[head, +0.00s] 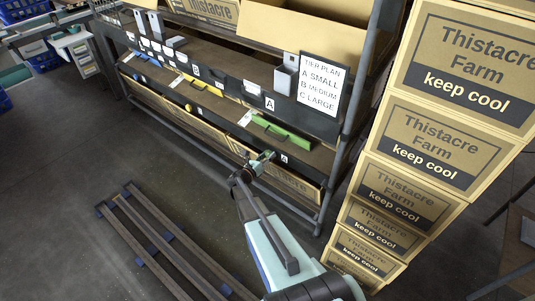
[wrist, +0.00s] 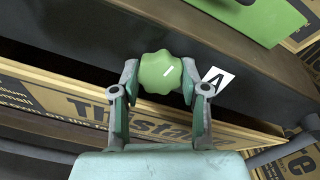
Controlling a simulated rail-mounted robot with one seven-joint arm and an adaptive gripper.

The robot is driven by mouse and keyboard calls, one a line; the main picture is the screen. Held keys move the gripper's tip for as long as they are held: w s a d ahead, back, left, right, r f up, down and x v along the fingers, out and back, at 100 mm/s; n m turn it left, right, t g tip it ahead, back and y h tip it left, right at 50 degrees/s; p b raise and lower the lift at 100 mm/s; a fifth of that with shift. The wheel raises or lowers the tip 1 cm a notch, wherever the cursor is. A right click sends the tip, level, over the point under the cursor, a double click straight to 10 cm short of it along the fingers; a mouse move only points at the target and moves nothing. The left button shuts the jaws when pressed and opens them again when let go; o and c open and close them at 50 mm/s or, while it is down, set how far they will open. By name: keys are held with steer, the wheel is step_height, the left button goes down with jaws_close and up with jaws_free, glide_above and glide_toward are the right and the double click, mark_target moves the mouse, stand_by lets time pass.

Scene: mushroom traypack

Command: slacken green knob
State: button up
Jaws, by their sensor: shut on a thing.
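In the head view my gripper (head: 262,157) is at the lower shelf edge, below a green tray-like piece (head: 282,133). The knob is mostly hidden by my gripper there, and its shaft is hidden in both views.
Cardboard cartons (head: 425,151) are stacked close on the right. A rack post (head: 345,130) and a tier plan sign (head: 320,84) stand nearby. A low dark rail frame (head: 150,237) lies on the floor at lower left. The floor between is clear.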

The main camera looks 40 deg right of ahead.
steer(key=shift+n, duration=0.4)
steer(key=o, duration=1.1)
steer(key=shift+o, duration=0.2)
steer(key=v, duration=1.2)
